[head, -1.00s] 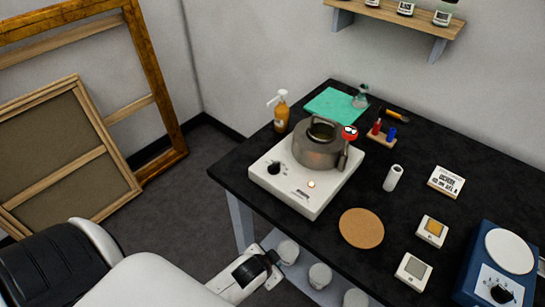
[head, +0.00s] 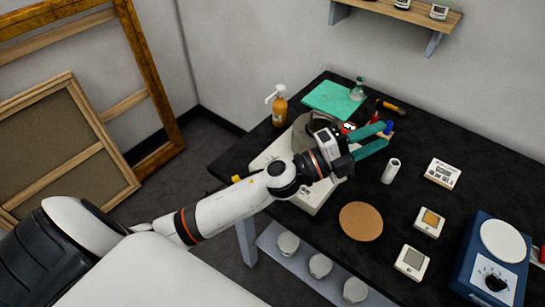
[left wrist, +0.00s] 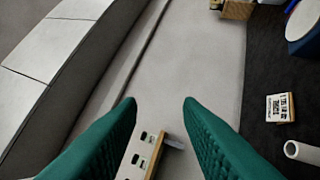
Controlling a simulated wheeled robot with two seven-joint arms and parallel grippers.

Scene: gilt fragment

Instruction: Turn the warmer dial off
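The white warmer (head: 318,198) stands on the black table in the head view, largely covered by my left arm. Its dial is hidden behind the arm in this view. The grey metal pot (head: 312,123) on it shows only in part. My left gripper (head: 384,135) is above and past the right side of the warmer, pointing right. Its teal fingers are apart with nothing held between them. In the left wrist view the open fingers (left wrist: 159,103) face the wall, and neither warmer nor dial shows there. My right gripper is not in view.
A pump bottle (head: 280,107) stands behind the warmer, near a green mat (head: 333,97). A cork disc (head: 361,221), a white cylinder (head: 391,171), small square devices and a blue unit (head: 494,268) are to the right. A wall shelf (head: 400,10) hangs above.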

